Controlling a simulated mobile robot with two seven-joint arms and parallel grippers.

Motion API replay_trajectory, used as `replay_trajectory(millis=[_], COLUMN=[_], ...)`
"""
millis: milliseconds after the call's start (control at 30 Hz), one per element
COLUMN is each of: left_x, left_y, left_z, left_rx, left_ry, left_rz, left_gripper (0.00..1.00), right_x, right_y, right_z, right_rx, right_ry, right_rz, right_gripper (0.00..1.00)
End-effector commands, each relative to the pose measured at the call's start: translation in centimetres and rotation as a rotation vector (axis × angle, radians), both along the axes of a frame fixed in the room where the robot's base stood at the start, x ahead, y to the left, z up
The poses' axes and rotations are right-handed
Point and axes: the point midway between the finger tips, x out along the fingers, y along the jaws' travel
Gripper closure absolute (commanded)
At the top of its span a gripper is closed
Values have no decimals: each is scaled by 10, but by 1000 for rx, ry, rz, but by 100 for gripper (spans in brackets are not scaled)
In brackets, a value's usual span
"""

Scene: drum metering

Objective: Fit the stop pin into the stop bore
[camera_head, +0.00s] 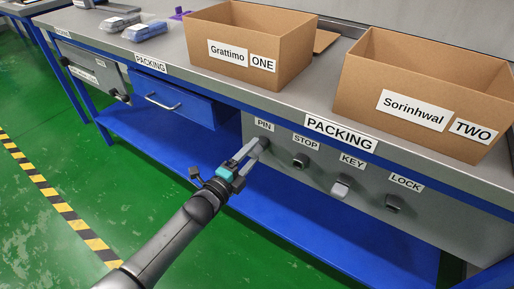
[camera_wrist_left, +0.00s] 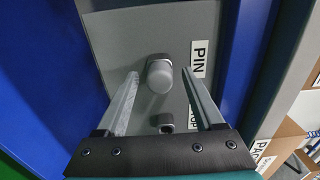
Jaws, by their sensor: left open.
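The stop pin (camera_head: 264,143) is a short grey cylinder with a rounded end, sticking out of the grey panel under the PIN label. In the left wrist view the pin (camera_wrist_left: 160,76) stands between the fingers, with a gap visible on each side. My left gripper (camera_head: 254,151) is open around it. The stop bore (camera_head: 300,160) is in a dark fitting under the STOP label, to the right of the pin; it also shows in the left wrist view (camera_wrist_left: 165,121), partly hidden by the gripper body. My right gripper is not in view.
Farther right on the panel are a light block (camera_head: 341,187) under KEY and a dark fitting (camera_head: 394,203) under LOCK. Two cardboard boxes, ONE (camera_head: 284,65) and TWO (camera_head: 368,112), stand on the bench above. A blue drawer (camera_head: 172,98) is to the left. A blue shelf (camera_head: 290,210) lies below.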

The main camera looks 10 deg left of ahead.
Motion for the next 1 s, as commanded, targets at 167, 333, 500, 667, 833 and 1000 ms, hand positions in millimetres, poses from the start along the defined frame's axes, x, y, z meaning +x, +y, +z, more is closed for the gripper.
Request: replay_trajectory(millis=[167,333,500,667,833,1000], left_x=[0,0,0,0,0,0], left_y=[0,0,0,0,0,0], left_z=[0,0,0,0,0,0], left_rx=[0,1,1,1,1,2], left_ry=[0,0,0,0,0,-1], left_rz=[0,0,0,0,0,0], left_gripper=[38,57,76,95,100,100], right_x=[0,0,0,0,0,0], right_y=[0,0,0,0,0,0], right_z=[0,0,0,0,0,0], right_rx=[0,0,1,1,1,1], right_ry=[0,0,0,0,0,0], right_rz=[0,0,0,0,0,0], right_gripper=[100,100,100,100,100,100])
